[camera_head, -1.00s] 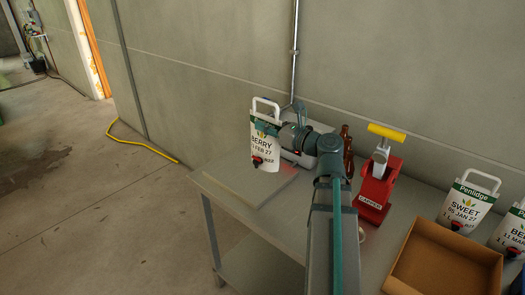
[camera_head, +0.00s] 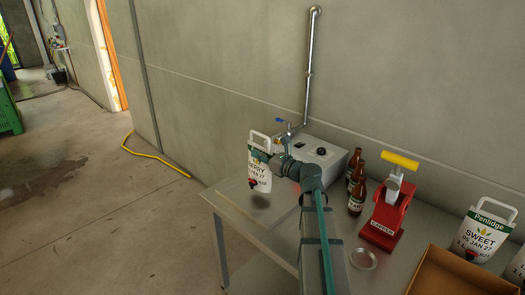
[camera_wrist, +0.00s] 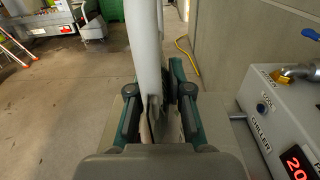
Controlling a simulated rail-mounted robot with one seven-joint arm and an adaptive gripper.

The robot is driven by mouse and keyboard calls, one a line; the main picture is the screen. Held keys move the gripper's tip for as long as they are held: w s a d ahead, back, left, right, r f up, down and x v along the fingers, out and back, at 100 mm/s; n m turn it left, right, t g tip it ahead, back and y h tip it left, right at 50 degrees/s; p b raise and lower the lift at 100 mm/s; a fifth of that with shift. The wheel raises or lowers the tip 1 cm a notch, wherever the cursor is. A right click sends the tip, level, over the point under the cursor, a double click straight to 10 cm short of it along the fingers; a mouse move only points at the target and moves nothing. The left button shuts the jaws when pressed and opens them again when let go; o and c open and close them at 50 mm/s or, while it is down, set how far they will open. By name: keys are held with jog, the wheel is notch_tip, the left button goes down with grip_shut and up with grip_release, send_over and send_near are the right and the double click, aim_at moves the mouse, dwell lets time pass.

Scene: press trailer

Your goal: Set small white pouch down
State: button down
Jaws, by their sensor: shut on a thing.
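The small white pouch (camera_head: 260,174) has a white loop handle, a printed label ending in "ERRY" and a red tap low on its front. It hangs upright over the left end of the grey metal table (camera_head: 236,207), with a dark shadow below it and a small gap to the surface. In the wrist view the pouch (camera_wrist: 146,50) shows edge-on as a white strip between the two fingers of my gripper (camera_wrist: 159,97).
A chiller box (camera_head: 325,152) with taps stands close right of the pouch. Brown bottles (camera_head: 356,195), a red capper (camera_head: 387,212) and a metal ring (camera_head: 363,258) are farther right. A cardboard box (camera_head: 455,275) and another white pouch (camera_head: 484,232) sit at the right.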

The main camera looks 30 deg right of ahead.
jog(key=shift+w+f, duration=0.15)
jog(key=shift+w, duration=0.05)
jog(key=shift+w+f, duration=0.2)
jog(key=shift+f, duration=1.7)
jog(key=c, duration=1.1)
grip_release()
jog(key=b, duration=0.3)
send_near(259, 162)
jog(key=shift+d+f, duration=0.75)
jog(key=shift+w+a, duration=0.1)
